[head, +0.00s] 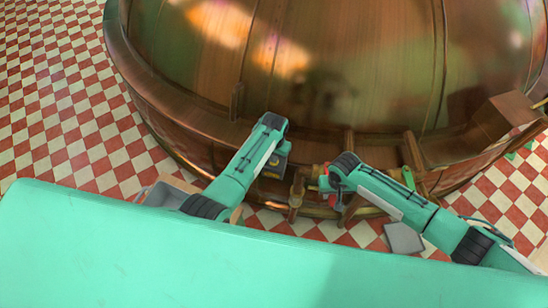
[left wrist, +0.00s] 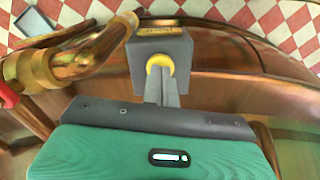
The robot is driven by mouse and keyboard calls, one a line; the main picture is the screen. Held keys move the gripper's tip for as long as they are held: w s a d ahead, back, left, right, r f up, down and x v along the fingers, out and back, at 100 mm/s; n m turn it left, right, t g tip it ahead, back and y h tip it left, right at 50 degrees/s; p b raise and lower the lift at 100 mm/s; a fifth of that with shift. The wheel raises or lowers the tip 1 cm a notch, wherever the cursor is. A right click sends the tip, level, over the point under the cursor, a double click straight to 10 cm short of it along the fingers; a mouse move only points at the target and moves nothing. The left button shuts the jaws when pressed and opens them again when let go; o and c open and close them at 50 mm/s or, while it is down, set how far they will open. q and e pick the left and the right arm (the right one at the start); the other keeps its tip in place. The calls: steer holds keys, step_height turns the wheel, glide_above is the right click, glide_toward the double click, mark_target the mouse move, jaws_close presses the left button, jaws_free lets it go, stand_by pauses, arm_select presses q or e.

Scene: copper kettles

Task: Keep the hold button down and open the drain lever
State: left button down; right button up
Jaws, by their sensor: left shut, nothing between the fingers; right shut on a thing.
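A dark grey box (left wrist: 160,48) carries a round yellow button (left wrist: 159,61). My left gripper (left wrist: 162,76) is shut and empty, with its fingertips at the button. They look to be against it, but how far it is pressed in cannot be told. In the head view the box (head: 275,165) shows beside my left forearm. A red lever (head: 324,184) shows at the end of my right gripper (head: 329,181), which is shut on it. The lever's red end (left wrist: 7,96) also shows at the left edge of the left wrist view. My right fingers are mostly hidden.
The large copper kettle (head: 330,60) fills the back. A brass pipe (left wrist: 85,55) runs beside the button box. A grey tray (head: 404,239) lies on the red and white checked floor (head: 65,100). A mint-green surface fills the front of the head view.

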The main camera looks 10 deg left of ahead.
steer(key=shift+d, duration=0.2)
steer(key=shift+w+d+n, duration=0.25)
steer(key=shift+d+n, duration=0.3)
steer(key=shift+n, duration=0.15)
steer(key=shift+w+d+n, duration=0.2)
steer(key=shift+d+n, duration=0.3)
steer(key=shift+n, duration=0.2)
